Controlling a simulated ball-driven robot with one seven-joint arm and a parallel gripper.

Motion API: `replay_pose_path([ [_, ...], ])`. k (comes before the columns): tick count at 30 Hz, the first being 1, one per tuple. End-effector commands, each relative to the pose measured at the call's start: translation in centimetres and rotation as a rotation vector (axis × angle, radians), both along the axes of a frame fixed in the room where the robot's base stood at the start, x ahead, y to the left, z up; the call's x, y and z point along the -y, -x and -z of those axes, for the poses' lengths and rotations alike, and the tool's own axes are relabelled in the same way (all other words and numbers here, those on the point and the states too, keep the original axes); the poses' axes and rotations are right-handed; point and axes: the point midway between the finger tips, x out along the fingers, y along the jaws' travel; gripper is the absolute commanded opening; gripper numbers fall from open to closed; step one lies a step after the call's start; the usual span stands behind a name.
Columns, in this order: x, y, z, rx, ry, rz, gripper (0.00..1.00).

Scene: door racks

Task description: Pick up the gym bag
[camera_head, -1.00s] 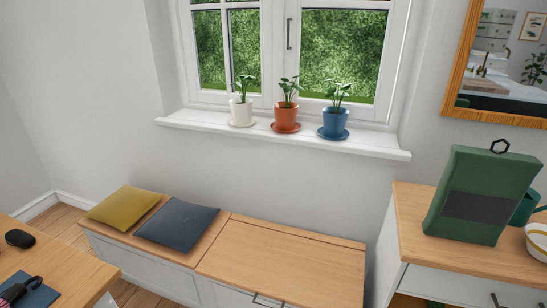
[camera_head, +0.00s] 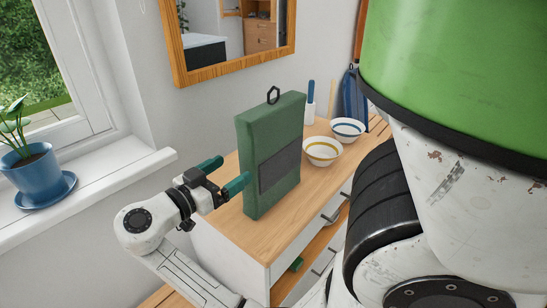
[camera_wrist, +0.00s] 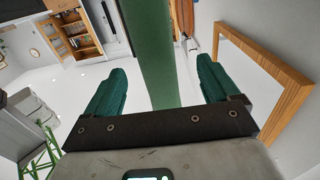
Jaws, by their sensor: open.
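The gym bag (camera_head: 271,150) is a green, flat-sided upright block with a dark grey front panel and a black loop on top. It stands on the wooden cabinet top. My gripper (camera_head: 236,167) is open with teal fingers, at the bag's left narrow side. In the wrist view the bag's green side (camera_wrist: 150,45) runs between the two spread fingers of my gripper (camera_wrist: 162,68), with gaps on both sides. I cannot tell how deep the fingers reach around it.
A yellow-striped bowl (camera_head: 322,151), a blue-striped bowl (camera_head: 347,129) and a white holder (camera_head: 309,113) stand right of the bag on the cabinet (camera_head: 277,236). A blue bag-like item (camera_head: 355,97) is at the back. The mirror (camera_head: 180,62) hangs behind; the windowsill (camera_head: 105,190) is left.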

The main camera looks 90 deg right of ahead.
Motion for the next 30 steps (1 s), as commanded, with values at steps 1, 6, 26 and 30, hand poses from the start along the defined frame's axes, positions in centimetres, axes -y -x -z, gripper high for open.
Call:
replay_pose_path([
  [1, 0.5, 0.5, -0.3, -0.001, 0.004, 0.005, 0.88],
  [6, 2.5, 2.2, -0.3, -0.001, 0.003, 0.005, 0.88],
  [26, 7.3, 6.9, -0.5, -0.001, 0.002, 0.002, 0.88],
  [30, 7.5, 7.0, -0.4, -0.001, 0.002, 0.000, 0.88],
])
